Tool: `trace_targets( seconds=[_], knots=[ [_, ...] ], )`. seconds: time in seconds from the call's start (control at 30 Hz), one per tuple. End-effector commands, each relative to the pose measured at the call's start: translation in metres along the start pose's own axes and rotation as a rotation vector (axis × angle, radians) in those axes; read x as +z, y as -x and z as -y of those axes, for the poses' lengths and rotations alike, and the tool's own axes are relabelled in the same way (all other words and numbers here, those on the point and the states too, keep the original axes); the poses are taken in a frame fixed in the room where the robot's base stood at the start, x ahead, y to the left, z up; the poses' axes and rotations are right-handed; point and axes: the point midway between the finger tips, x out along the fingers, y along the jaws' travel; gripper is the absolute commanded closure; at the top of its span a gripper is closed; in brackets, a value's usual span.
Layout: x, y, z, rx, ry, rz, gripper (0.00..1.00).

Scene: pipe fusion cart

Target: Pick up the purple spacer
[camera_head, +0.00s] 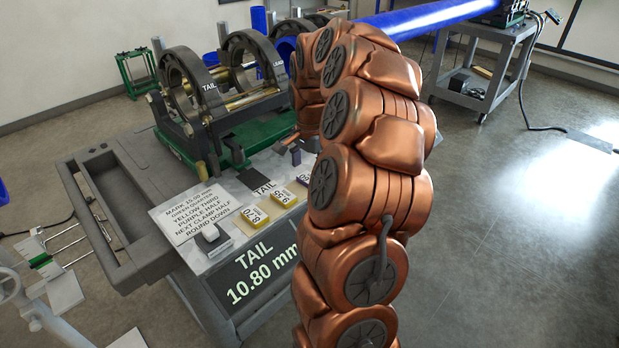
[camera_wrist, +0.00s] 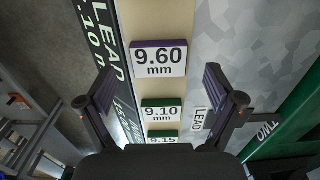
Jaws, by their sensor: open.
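In the wrist view a purple-edged spacer (camera_wrist: 158,59) with a white face marked 9.60 mm lies on a beige strip. My gripper (camera_wrist: 158,76) is open, with one finger to the left and one to the right of this spacer, apart from it. Nothing is between the fingers in their grip. In the head view my copper arm covers much of the cart top, and the 9.60 label cannot be seen there. A purple edge (camera_head: 302,180) shows beside the yellow spacers; I cannot tell whether it is the same piece.
Green-edged spacers marked 9.10 (camera_wrist: 160,110) and 9.15 (camera_wrist: 163,136) lie in line with the purple one. In the head view yellow spacers (camera_head: 284,197) lie by the TAIL label. The clamp rings (camera_head: 190,83) stand behind, and a blue pipe (camera_head: 430,17) extends right.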

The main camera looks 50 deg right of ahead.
Motion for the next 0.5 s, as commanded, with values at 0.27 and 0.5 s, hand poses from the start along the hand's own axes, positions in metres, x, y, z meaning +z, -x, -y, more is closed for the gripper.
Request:
trace_targets(
  seconds=[0.27,0.5],
  knots=[
    [0.0002,-0.0145,-0.0008,0.001,0.0,0.001,0.08],
    [0.0002,-0.0145,-0.0008,0.001,0.0,0.001,0.25]
  ],
)
